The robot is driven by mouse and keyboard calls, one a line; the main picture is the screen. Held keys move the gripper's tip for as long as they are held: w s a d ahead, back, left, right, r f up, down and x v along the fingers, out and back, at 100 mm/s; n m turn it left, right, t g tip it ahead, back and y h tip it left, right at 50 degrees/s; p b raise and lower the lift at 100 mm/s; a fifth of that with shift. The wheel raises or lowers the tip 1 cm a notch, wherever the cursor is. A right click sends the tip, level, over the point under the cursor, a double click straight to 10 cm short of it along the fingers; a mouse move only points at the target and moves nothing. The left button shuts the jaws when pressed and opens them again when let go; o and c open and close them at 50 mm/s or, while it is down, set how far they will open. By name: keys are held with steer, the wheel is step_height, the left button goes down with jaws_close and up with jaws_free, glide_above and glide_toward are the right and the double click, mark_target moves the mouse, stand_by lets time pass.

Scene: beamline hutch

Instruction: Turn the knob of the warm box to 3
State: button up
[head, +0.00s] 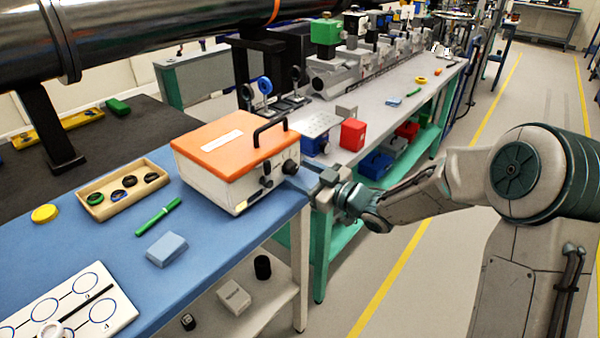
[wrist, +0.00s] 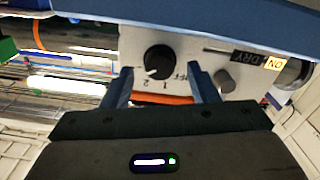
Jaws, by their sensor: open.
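The warm box (head: 222,178) has an orange lid, a white body and a black handle, and stands on the blue bench mat. In the wrist view, upside down, its black knob (wrist: 158,60) shows on the white front panel. The labels 2, 1 and OFF are readable beside it. The knob's white mark points toward the 2; a 3 is not readable. My gripper (wrist: 160,72) is open, with its blue fingers on either side of the knob in the picture. Contact cannot be made out. In the head view my gripper (head: 301,180) is close to the box front.
A wooden tray (head: 92,210), a green pen (head: 158,216) and a light blue block (head: 167,249) lie left of the box. A red block (head: 353,134) stands behind.

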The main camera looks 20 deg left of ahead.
steer(key=v, duration=1.2)
steer(key=shift+d, duration=0.2)
steer(key=shift+s, duration=0.1)
